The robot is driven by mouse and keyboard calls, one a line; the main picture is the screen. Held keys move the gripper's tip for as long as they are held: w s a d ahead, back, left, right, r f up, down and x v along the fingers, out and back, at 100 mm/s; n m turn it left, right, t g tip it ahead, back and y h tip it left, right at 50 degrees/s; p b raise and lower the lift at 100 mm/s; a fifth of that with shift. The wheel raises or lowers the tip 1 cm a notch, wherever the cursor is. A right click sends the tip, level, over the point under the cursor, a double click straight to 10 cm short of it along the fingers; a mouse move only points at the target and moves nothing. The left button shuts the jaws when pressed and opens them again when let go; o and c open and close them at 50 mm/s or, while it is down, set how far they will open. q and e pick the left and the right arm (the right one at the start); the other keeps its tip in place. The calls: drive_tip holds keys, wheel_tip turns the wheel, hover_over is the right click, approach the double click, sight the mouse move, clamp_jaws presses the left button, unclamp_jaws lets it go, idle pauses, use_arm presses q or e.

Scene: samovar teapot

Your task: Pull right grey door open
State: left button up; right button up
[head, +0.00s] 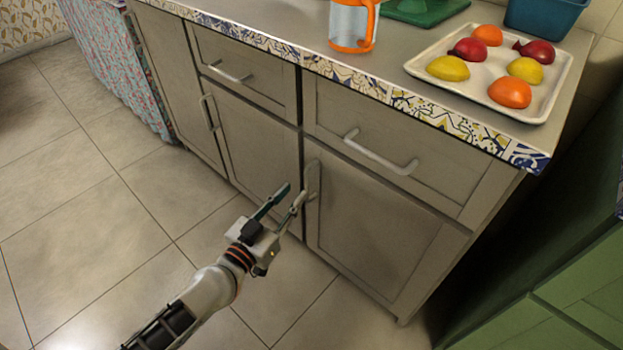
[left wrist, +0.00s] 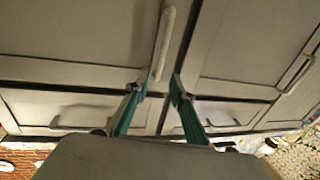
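The right grey door (head: 375,235) is the lower right cabinet door and looks shut in the head view. Its upright handle (head: 313,180) is on the door's left side. The door also fills the upper left of the left wrist view (left wrist: 75,35), with the handle (left wrist: 165,38) near its edge. My left gripper (head: 294,190) is open in front of the cabinet, close to the handle. In the left wrist view its fingers (left wrist: 157,86) are spread, with the handle's end appearing between the tips. I cannot tell whether they touch it. My right gripper is not in view.
A drawer with a bar handle (head: 380,154) is above the door. Another door (head: 245,135) is to its left. The counter bears a white tray (head: 435,75) of fruit and an orange-and-clear jug (head: 350,25). A green cabinet (head: 560,285) stands at right. Tiled floor (head: 100,220) is clear at left.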

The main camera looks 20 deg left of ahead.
sight(307, 177)
use_arm(q)
drive_tip(key=w, duration=0.5)
drive_tip(key=w+d, duration=0.1)
drive_tip(key=w, duration=0.1)
drive_tip(key=shift+w+r, duration=0.15)
drive_tip(key=shift+w, duration=0.1)
clamp_jaws()
